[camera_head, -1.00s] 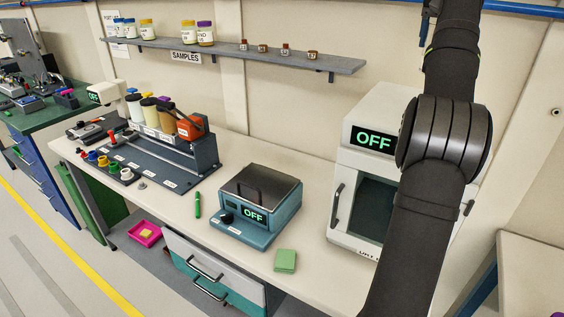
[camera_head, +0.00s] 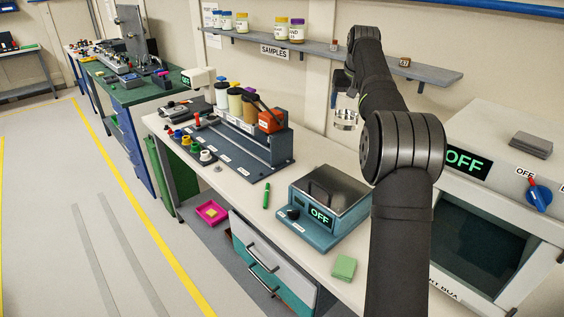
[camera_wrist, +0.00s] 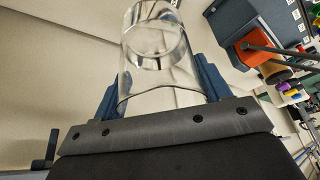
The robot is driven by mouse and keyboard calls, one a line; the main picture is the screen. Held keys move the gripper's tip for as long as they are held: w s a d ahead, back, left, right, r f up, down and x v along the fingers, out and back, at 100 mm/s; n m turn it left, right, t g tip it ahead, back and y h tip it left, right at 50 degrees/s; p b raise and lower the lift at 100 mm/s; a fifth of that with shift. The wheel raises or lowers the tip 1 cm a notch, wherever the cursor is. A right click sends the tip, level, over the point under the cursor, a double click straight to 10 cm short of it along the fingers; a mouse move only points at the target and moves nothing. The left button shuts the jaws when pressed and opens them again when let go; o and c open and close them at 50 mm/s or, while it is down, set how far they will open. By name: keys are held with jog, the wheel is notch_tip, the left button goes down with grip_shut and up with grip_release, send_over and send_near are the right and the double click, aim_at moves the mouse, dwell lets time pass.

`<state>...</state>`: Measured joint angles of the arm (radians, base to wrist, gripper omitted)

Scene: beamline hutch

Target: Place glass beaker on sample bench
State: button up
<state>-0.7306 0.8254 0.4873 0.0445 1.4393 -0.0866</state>
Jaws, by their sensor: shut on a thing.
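The glass beaker (camera_wrist: 155,60) is clear and fills the space between the two blue fingers of my gripper (camera_wrist: 160,85) in the wrist view. My gripper is shut on it. In the head view the beaker (camera_head: 345,118) hangs below my gripper (camera_head: 343,100), in the air in front of the wall, under the shelf and behind the scale. The white sample bench (camera_head: 232,192) runs below it, with a clear gap under the beaker. My arm hides part of the bench on the right.
A green pen (camera_head: 266,195) and green pad (camera_head: 344,267) lie near the front edge. The shelf (camera_head: 420,72) is above.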

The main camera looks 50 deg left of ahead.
jog(key=s+a+f+n, duration=0.3)
jog(key=s+a+f, duration=0.5)
jog(key=a+f, duration=0.15)
jog(key=shift+g+y, duration=0.3)
jog(key=shift+g, duration=0.1)
jog(key=shift+w+a+f, duration=0.1)
jog(key=shift+a+f, duration=0.05)
jog(key=shift+f, duration=2.7)
jog(key=shift+s+a+f, duration=0.1)
jog(key=shift+a+f, duration=0.1)
jog(key=shift+f, duration=2.6)
jog(key=shift+w+a+f, duration=0.1)
jog(key=shift+a+f, duration=0.05)
jog(key=shift+f, duration=2.7)
jog(key=shift+f, duration=0.15)
jog(key=o, duration=1.1)
jog(key=v, duration=1.2)
